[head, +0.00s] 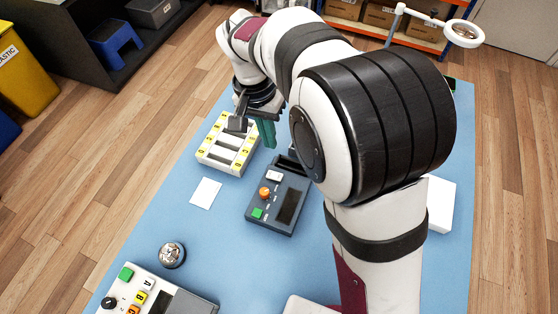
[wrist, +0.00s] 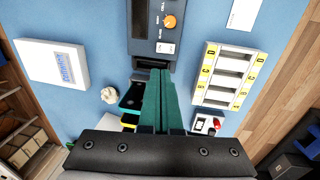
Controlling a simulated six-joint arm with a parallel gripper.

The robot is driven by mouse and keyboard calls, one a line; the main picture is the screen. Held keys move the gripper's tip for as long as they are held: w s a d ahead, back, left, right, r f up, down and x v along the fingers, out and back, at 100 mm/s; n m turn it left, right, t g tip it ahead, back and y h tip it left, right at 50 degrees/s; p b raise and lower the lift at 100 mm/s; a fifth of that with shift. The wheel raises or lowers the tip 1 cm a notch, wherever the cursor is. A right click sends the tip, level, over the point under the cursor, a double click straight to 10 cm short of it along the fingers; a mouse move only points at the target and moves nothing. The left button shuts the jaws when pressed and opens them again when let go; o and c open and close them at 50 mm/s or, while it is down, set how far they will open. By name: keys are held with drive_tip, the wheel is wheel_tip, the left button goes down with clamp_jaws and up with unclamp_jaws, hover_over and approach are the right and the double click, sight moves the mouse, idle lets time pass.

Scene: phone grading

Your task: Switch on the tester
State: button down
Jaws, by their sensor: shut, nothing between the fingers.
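A dark grey device, which looks like the tester (head: 281,225), sits on the blue mat. It has an orange knob (head: 264,193), a green button (head: 258,213), a dark screen and a small white part (head: 274,175) that may be a switch or label. My gripper (head: 267,144) is shut and empty, its teal fingers beyond the tester's far end. In the wrist view, the fingertips (wrist: 160,73) appear just below the tester (wrist: 142,20), over its dark slot end; I cannot tell the height gap. The orange knob (wrist: 169,21) and white part (wrist: 165,47) also show there.
A white rack with yellow labels (head: 219,158) stands beside the gripper. A white card (head: 205,193), a bell (head: 172,255) and a lettered button console (head: 140,294) lie nearer. A dark phone-like item (wrist: 131,95) shows beside the fingers. Bare blue mat surrounds the tester's near side.

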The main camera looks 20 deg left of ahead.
sight(274, 175)
drive_tip(key=f, duration=0.4)
drive_tip(key=d+f, duration=0.1)
drive_tip(key=f, duration=0.7)
drive_tip(key=shift+d+f, duration=0.15)
drive_tip(key=shift+d, duration=0.25)
drive_tip(key=shift+f, duration=0.1)
drive_tip(key=shift+d+f, duration=0.2)
drive_tip(key=shift+a+r, duration=0.1)
drive_tip(key=shift+a, duration=0.8)
wheel_tip(274, 175, up, 14)
drive_tip(key=a, duration=0.2)
